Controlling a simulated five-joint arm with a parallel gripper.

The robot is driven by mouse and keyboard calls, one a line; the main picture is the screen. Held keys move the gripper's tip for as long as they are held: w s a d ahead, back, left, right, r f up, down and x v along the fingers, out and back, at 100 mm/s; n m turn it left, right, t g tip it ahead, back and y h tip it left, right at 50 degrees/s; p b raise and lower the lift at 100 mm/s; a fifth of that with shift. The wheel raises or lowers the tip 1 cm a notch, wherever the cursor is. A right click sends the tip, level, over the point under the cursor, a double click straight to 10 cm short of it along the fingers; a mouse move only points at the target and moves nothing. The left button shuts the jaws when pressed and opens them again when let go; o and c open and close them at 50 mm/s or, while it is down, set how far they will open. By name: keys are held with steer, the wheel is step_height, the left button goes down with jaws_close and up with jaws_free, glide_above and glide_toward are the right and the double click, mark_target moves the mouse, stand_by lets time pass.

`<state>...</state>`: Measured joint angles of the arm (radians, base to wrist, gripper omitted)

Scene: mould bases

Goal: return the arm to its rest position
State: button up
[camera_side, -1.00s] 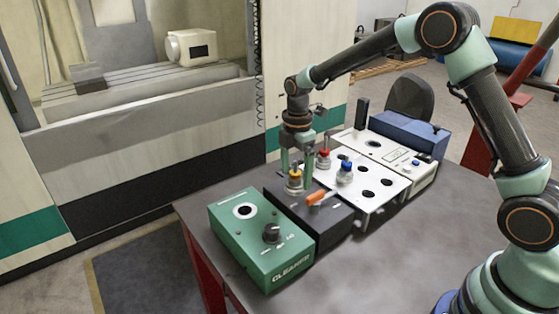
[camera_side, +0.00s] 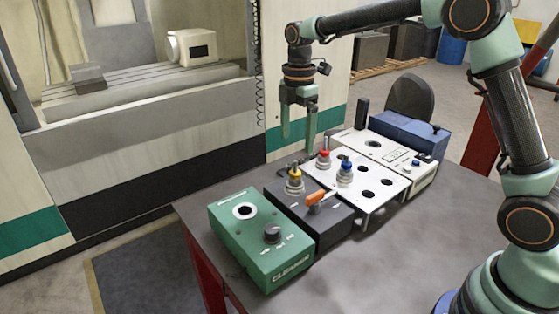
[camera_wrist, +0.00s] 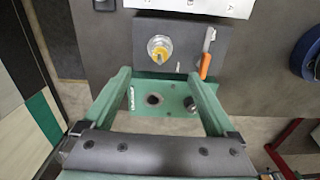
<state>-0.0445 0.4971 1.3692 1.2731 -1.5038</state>
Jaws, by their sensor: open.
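My gripper (camera_side: 298,130) hangs open and empty in the side view, its fingers pointing down above the back edge of the table. Its fingertips are apart from everything below. In the wrist view the two green fingers of my gripper (camera_wrist: 158,75) are spread wide with nothing between them. Below is a dark block (camera_side: 325,222) bearing a yellow-topped holder (camera_side: 295,182) and an orange-handled tool (camera_side: 316,198). The yellow-topped holder also shows in the wrist view (camera_wrist: 159,47).
A green cleaner box (camera_side: 250,265) stands at the table's front left. A blue box (camera_side: 410,135) stands behind. The machine (camera_side: 150,130) is at left. The table's near right (camera_side: 420,240) is clear.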

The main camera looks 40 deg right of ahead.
steer(key=s+d+r+m+t, duration=0.1)
steer(key=s+r+m+t, duration=0.1)
steer(key=s+m, duration=0.7)
steer(key=s+d+r+m+t, duration=0.1)
steer(key=s+r+m+t, duration=0.2)
steer(key=s+m, duration=0.5)
steer(key=shift+s+m+t, duration=0.3)
steer(key=shift+s+m, duration=0.1)
steer(key=shift+s, duration=0.85)
